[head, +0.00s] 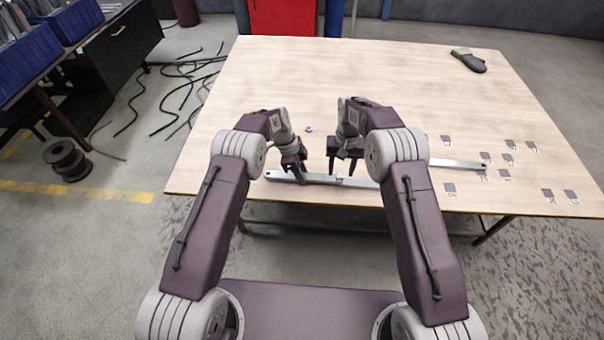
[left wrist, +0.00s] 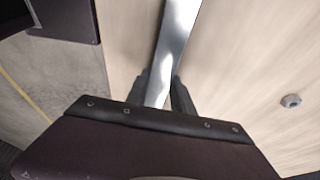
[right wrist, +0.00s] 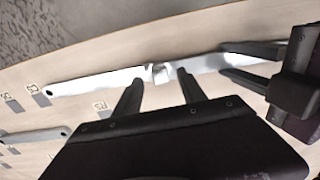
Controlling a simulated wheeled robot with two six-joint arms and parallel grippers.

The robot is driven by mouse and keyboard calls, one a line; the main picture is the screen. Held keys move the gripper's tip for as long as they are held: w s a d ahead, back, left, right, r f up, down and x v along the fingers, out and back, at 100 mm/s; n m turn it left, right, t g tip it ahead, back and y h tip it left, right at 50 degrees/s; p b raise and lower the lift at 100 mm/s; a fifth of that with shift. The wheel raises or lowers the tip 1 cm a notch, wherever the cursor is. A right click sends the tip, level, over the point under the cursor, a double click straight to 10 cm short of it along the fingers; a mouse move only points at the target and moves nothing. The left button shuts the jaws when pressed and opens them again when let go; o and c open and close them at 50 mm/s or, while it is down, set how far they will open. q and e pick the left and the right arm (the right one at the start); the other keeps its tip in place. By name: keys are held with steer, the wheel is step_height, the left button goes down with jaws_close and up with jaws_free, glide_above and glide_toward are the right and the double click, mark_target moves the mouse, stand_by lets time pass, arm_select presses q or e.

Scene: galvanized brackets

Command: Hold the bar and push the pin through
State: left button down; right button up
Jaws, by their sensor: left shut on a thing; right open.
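A long flat galvanized bar (head: 315,179) lies along the table's near side, with a hole at its end in the right wrist view (right wrist: 85,84). My left gripper (head: 291,170) is shut on its left part; in the left wrist view (left wrist: 160,95) the bar runs between the fingers. A small raised metal piece (right wrist: 160,73) sits on the bar's middle; I cannot tell if it holds a pin. My right gripper (head: 341,174) is open and empty, its fingertips (right wrist: 158,85) close to that piece. A small grey round part (head: 308,129) lies apart behind the bar; it also shows in the left wrist view (left wrist: 291,100).
A second flat bar (head: 460,164) lies to the right, partly hidden by my right arm. Several small grey marked tags (head: 449,187) are spread over the table's right side. A dark object (head: 468,60) lies at the back right. The table's middle and back (head: 330,80) are clear.

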steer(key=shift+r, duration=2.1)
arm_select(q)
steer(key=c, duration=1)
jaws_free()
steer(key=v, duration=0.9)
